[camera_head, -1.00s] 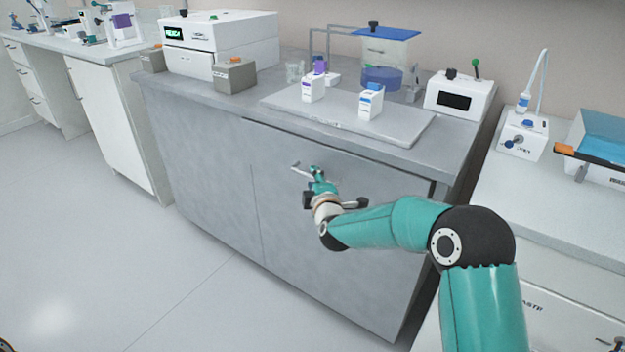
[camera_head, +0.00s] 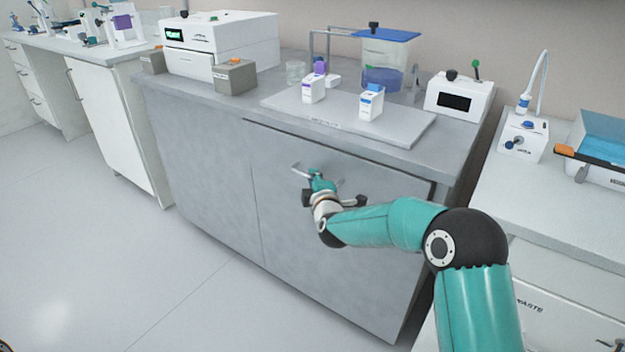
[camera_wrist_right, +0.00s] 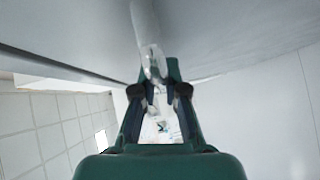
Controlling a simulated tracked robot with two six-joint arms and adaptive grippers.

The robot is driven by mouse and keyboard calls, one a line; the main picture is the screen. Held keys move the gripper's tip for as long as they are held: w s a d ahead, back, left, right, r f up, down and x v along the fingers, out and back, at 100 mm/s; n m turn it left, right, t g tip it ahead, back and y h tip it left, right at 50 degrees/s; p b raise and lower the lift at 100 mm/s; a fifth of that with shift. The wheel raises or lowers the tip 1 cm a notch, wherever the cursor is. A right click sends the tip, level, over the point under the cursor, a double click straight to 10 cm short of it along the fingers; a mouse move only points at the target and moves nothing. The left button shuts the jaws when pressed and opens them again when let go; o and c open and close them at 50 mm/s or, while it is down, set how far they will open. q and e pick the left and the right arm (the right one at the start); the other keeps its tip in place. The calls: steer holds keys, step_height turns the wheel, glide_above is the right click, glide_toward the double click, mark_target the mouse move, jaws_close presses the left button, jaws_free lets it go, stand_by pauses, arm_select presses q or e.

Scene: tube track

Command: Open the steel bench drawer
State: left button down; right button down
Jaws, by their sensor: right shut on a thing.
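The steel bench drawer (camera_head: 345,235) is the wide grey front panel below the bench top in the head view. A dark gap runs along its top edge; I cannot tell whether it stands out from the bench. Its pale bar handle (camera_head: 299,170) is near the panel's upper left and partly hidden by my gripper. My right gripper (camera_head: 315,176) is at the handle and shut on it. In the right wrist view the fingers (camera_wrist_right: 159,80) close around the handle (camera_wrist_right: 148,38). My left gripper is out of view.
On the steel bench (camera_head: 210,108) stand a tray (camera_head: 400,132) with two small boxes, a blue-lidded tank (camera_head: 385,60) and white instruments. A white counter (camera_head: 490,185) stands close on the right. The floor (camera_head: 90,255) before the bench is clear.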

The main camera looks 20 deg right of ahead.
steer(key=shift+a+f, duration=0.15)
steer(key=shift+a, duration=0.1)
steer(key=s+a+p, duration=0.4)
steer(key=s+a, duration=1.2)
steer(key=a, duration=0.4)
steer(key=shift+s+a, duration=0.15)
steer(key=shift+s, duration=0.05)
steer(key=shift+f, duration=0.15)
steer(key=c, duration=1.3)
jaws_free()
steer(key=shift+o, duration=0.5)
steer(key=shift+r, duration=0.2)
